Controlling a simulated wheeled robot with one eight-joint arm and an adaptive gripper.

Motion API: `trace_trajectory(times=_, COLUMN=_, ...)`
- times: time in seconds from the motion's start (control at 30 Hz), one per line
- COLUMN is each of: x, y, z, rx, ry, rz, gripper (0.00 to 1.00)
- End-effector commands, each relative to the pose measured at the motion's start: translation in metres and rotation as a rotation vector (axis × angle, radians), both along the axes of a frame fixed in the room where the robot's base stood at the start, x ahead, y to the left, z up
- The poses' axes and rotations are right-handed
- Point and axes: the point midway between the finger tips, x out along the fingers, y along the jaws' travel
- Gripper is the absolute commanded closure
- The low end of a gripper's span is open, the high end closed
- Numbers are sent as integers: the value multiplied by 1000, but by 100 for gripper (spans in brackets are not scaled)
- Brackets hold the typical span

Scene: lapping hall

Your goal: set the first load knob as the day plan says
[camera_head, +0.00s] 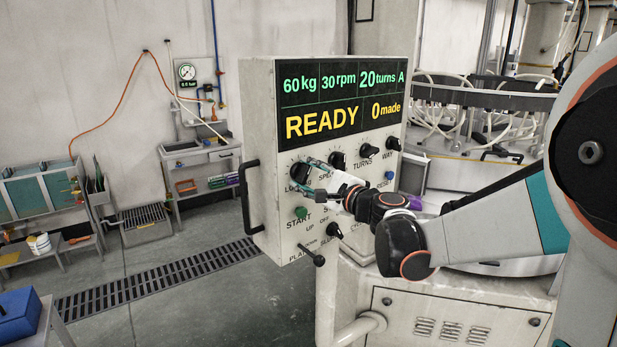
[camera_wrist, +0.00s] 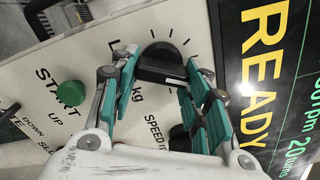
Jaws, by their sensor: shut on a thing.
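The load knob (camera_head: 299,171) is a black knob at the left of the top row on the grey control panel (camera_head: 262,110). In the wrist view the load knob (camera_wrist: 162,62) sits between the fingertips, with dial marks around it and "kg" lettering beside it. My gripper (camera_head: 312,176) is shut on this knob, and its teal finger pads show in the wrist view (camera_wrist: 158,75). The display (camera_head: 340,105) reads 60 kg, 30 rpm, 20 turns, A, READY and 0 made. The fingers partly hide the labels. No day plan is legible in these views.
The speed knob (camera_head: 337,160), turns knob (camera_head: 368,150) and way knob (camera_head: 393,144) are to the right. A green start button (camera_head: 301,213), blue reset button (camera_head: 389,175), slurry knob (camera_head: 334,230) and plate lever (camera_head: 312,256) are close by. A black handle (camera_head: 247,195) projects from the panel's left side.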

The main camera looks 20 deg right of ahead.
Motion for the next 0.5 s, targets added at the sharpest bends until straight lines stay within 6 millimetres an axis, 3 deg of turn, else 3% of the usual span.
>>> trace_trajectory(times=0.03, x=-1, y=0, z=-1, rx=-3, ry=0, rz=0, gripper=81)
trace_trajectory(times=0.07, x=-1, y=0, z=-1, rx=-3, ry=0, rz=0, gripper=55)
trace_trajectory(times=0.13, x=-1, y=0, z=-1, rx=-3, ry=0, rz=0, gripper=39)
trace_trajectory(times=0.5, x=-1, y=-1, z=0, rx=-1, ry=0, rz=0, gripper=37)
